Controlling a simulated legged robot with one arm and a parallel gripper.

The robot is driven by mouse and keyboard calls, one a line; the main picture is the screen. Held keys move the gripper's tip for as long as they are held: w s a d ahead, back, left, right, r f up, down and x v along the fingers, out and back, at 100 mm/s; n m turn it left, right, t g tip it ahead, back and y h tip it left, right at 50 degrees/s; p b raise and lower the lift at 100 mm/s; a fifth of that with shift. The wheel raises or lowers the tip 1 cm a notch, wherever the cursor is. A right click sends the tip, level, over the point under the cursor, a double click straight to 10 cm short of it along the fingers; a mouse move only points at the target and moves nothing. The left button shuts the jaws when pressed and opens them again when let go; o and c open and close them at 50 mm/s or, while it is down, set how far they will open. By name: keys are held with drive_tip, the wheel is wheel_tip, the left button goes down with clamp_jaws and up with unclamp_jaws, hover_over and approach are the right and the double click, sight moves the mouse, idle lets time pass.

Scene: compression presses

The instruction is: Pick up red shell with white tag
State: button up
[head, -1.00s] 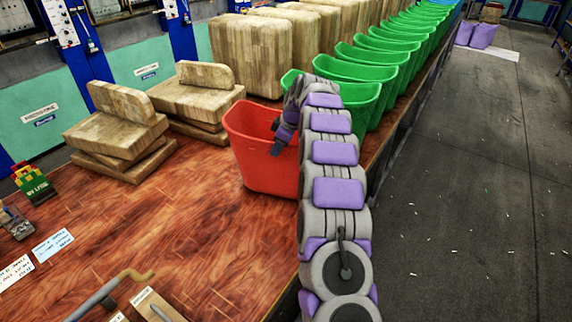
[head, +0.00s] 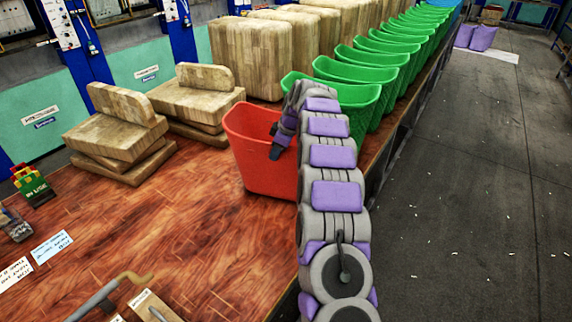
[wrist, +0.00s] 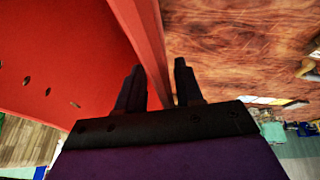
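The red shell (head: 262,176) is an open-topped red bin standing on the wooden table beside my arm. No white tag shows on the faces I can see. My gripper (head: 277,151) is at its right rim, with the dark fingers in front of the red wall. In the wrist view, the two fingers of my gripper (wrist: 158,75) are spread apart. The red rim of the shell (wrist: 146,30) runs down between them, and the red wall fills the upper left. Contact between the fingers and the rim cannot be told.
A row of green bins (head: 338,80) stands behind the red shell along the table edge. Stacked wooden blocks (head: 118,140) sit to the left, and large wooden blocks (head: 245,55) behind. Small cards (head: 52,245) lie at the left. The grey floor (head: 470,190) on the right is open.

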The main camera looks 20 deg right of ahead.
drive_tip(key=shift+a, duration=0.1)
drive_tip(key=shift+a, duration=0.1)
drive_tip(key=shift+c, duration=1.2)
clamp_jaws()
